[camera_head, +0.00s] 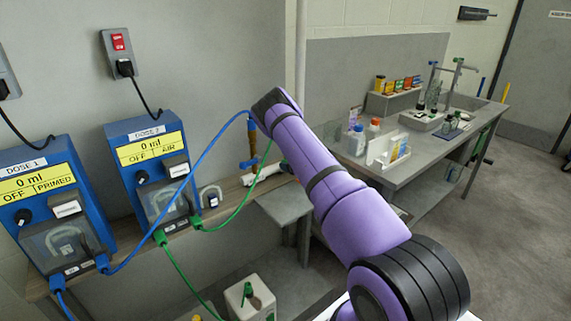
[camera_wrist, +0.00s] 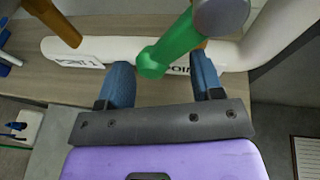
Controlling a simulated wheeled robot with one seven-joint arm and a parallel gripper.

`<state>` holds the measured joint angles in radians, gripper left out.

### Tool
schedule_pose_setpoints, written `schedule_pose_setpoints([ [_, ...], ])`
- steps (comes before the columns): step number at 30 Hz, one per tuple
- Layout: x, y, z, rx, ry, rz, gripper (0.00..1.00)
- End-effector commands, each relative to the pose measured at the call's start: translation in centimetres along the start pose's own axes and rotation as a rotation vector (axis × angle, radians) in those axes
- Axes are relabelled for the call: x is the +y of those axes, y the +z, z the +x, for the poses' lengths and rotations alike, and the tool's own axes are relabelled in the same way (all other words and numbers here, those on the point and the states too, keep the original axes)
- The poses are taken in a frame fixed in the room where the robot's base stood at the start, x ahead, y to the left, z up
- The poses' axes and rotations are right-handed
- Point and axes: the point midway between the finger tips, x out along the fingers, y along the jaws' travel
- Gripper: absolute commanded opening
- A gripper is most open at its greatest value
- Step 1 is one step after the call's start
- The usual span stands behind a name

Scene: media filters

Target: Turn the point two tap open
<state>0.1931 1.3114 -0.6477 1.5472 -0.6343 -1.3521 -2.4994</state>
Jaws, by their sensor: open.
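In the wrist view, a white pipe (camera_wrist: 110,52) runs across the top, with a "POINT 1" label at left. A second label, partly hidden, reads "POIN". A green bar (camera_wrist: 172,48), which looks like the point two tap handle, slants in front of it and meets a grey round part (camera_wrist: 221,17). A brown fitting (camera_wrist: 222,50) shows behind it. My gripper (camera_wrist: 163,75) is open, its two blue fingers apart, with the green bar's lower end between the fingertips in the picture. I cannot tell whether they touch. In the head view my arm hides most of this area.
Two blue dosing units, Dose 1 (camera_head: 45,165) and Dose 2 (camera_head: 150,132), stand at left with blue (camera_head: 205,160) and green (camera_head: 240,203) tubes running near my arm. Another brown fitting (camera_wrist: 55,20) is at the pipe's left. A bench (camera_head: 400,175) with bottles stands at right.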

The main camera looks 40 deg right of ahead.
Motion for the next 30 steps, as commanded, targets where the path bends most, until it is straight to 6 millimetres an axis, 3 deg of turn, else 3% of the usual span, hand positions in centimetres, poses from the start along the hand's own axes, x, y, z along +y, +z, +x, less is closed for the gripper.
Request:
schedule_pose_setpoints([
  [6, 0.0, 0.2, -4.2, -0.002, 0.000, 0.000, 0.60],
  [12, 0.1, 0.2, -7.2, -0.004, 0.002, -0.002, 0.60],
  [18, 0.2, 0.3, -8.5, -0.006, 0.004, -0.003, 0.60],
  [26, 0.2, 0.3, -8.6, -0.006, 0.004, -0.003, 0.60],
  [30, 0.1, 0.8, -8.3, -0.003, -0.012, 0.019, 0.30],
])
